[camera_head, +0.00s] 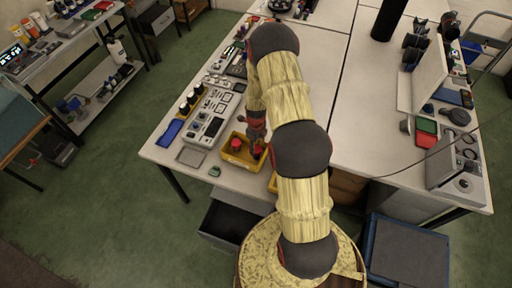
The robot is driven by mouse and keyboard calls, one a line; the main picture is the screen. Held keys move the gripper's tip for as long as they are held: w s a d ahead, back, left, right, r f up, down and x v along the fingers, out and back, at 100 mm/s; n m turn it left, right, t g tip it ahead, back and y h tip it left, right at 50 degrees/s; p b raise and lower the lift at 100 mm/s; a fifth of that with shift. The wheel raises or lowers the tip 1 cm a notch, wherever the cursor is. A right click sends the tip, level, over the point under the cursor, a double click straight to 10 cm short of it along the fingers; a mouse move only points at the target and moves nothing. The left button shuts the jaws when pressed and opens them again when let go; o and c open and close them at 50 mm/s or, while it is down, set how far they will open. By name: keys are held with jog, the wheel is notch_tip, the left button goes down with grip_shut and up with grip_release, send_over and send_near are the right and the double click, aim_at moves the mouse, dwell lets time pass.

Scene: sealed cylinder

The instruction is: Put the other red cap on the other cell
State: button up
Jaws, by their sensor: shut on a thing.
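My gripper (256,150) points down over the right part of a yellow tray (228,158) at the front edge of the white table. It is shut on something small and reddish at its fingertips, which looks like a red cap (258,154). Another red cap (236,144) shows in the left part of the tray, apart from my gripper. I cannot tell whether it sits on a cell. The inside of the tray near the fingers is dark and partly hidden by my arm, and no cell shows clearly there.
A grey panel device (209,128), a blue tray (170,133) and several dark bottles (185,107) stand left of the yellow tray. A small green object (215,171) lies at the table's front edge. Part of another yellow container (272,183) shows beside my arm. The table's middle is clear.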

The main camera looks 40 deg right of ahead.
aim_at(256, 149)
jog(key=shift+f+b, duration=0.45)
jog(key=shift+f, duration=0.1)
dwell(0.4)
jog(key=o, duration=0.9)
jog(key=shift+o, duration=0.7)
jog(key=o, duration=0.3)
jog(key=shift+o, duration=0.2)
jog(key=shift+r, duration=0.2)
jog(key=shift+r+p, duration=1.65)
jog(key=shift+r, duration=1.75)
